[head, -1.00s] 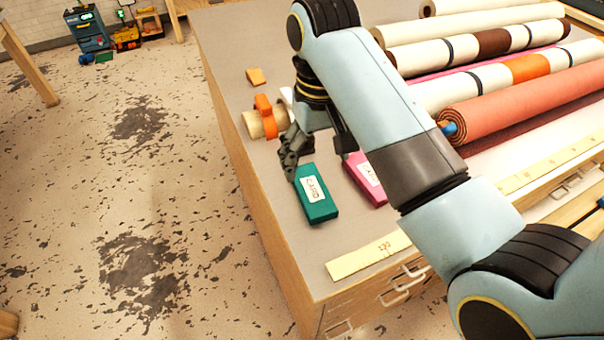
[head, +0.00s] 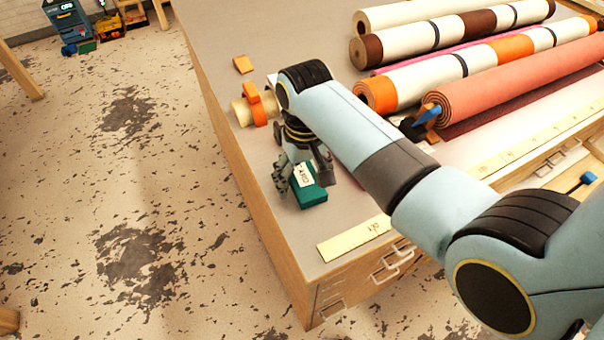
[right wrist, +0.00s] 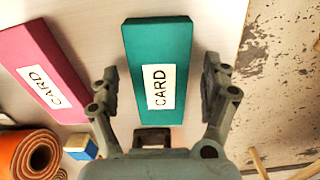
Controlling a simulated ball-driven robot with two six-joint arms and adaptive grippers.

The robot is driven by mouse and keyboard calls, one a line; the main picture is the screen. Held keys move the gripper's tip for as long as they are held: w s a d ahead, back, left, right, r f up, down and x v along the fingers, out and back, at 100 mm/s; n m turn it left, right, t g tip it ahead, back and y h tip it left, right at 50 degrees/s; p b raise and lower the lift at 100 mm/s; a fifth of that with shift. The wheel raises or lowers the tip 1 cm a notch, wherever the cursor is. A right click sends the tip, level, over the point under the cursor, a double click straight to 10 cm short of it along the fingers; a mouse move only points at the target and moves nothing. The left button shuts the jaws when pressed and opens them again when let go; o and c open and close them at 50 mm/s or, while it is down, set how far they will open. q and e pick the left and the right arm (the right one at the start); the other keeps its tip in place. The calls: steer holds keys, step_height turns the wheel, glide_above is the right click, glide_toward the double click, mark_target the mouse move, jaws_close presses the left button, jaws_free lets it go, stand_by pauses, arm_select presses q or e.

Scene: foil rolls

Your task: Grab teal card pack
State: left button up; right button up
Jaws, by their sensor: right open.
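The teal card pack (head: 310,193) lies flat on the table near its left edge in the head view, with a white CARD label. It also shows in the middle of the right wrist view (right wrist: 157,45). My right gripper (head: 303,178) is over the pack, one finger on each side of it. In the right wrist view the fingers (right wrist: 161,85) stand open, with gaps between them and the pack's sides. Part of the pack is hidden by the gripper in the head view. My left gripper is not in view.
A pink card pack (right wrist: 42,70) lies beside the teal one. Several foil rolls (head: 450,60) lie across the table's right side. A ruler strip (head: 354,238) lies along the front edge.

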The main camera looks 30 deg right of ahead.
steer(key=c, duration=1.3)
steer(key=shift+c, duration=0.3)
steer(key=shift+r, duration=0.2)
